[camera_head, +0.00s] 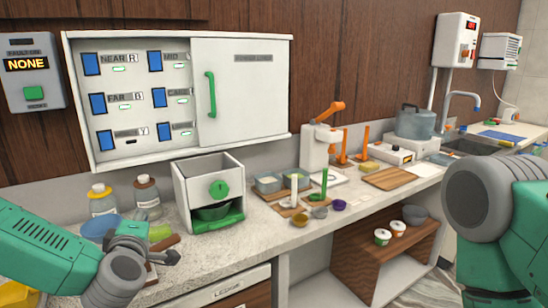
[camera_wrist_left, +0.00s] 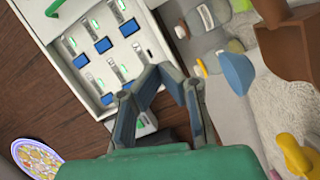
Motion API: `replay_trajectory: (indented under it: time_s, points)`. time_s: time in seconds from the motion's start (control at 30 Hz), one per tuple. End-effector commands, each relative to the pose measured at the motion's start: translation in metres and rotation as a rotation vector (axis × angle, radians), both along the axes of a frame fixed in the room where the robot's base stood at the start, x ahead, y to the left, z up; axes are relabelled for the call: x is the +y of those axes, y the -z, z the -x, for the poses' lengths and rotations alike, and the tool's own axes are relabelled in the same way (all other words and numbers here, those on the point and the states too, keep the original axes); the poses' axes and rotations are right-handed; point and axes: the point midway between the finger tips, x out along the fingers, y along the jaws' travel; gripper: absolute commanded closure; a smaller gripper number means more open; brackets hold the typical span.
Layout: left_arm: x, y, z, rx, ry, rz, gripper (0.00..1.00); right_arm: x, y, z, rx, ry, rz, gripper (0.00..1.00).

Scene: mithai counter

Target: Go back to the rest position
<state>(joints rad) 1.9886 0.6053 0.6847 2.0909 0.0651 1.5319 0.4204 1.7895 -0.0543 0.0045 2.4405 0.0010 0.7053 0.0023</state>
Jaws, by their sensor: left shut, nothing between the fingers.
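My left arm comes in from the left in the head view, over the near left end of the counter (camera_head: 285,240). Its dark gripper (camera_head: 172,252) is beside the lower left of the white box with the green knob (camera_head: 212,190). In the left wrist view the two fingers of my left gripper (camera_wrist_left: 160,70) lean together at their tips, with nothing between them. My right arm fills the right edge of the head view, and its gripper is out of sight.
A white wall cabinet (camera_head: 240,92) with a sliding door hangs behind the counter. Wooden boards (camera_head: 390,178) and small cups lie farther right. The front counter strip looks clear.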

Motion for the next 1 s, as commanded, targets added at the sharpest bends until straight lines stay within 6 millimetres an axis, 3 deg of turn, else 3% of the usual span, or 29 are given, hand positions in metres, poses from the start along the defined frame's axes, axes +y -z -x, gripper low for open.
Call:
replay_trajectory:
  time_s: [0.17,0.27,0.43,0.6,0.7,0.8,0.9,1.0]
  points:
    - [-0.04,0.084,0.029,0.191,0.18,-0.129,1.0,0.0,0.013,0.0,0.001,0.0,0.0,0.6]
    - [-0.065,0.148,0.062,0.343,0.326,-0.234,1.0,0.0,0.023,0.0,0.001,0.0,0.0,0.6]
    - [-0.088,0.249,0.143,0.618,0.583,-0.427,1.0,0.0,0.039,0.0,0.001,-0.001,0.0,0.6]
    - [-0.079,0.332,0.242,0.909,0.842,-0.618,1.0,0.0,0.055,0.001,0.001,-0.001,0.0,0.6]
    - [-0.061,0.364,0.3,1.076,0.98,-0.719,1.0,0.0,0.064,0.001,0.001,0.0,0.0,0.6]
    - [-0.039,0.382,0.346,1.213,1.092,-0.797,1.0,0.0,0.071,0.001,0.001,0.0,0.0,0.6]
    - [-0.021,0.39,0.377,1.309,1.167,-0.847,1.0,0.0,0.075,0.001,0.001,0.0,0.0,0.6]
    - [-0.011,0.391,0.393,1.362,1.204,-0.87,1.0,0.0,0.077,0.001,0.001,0.0,0.0,0.6]
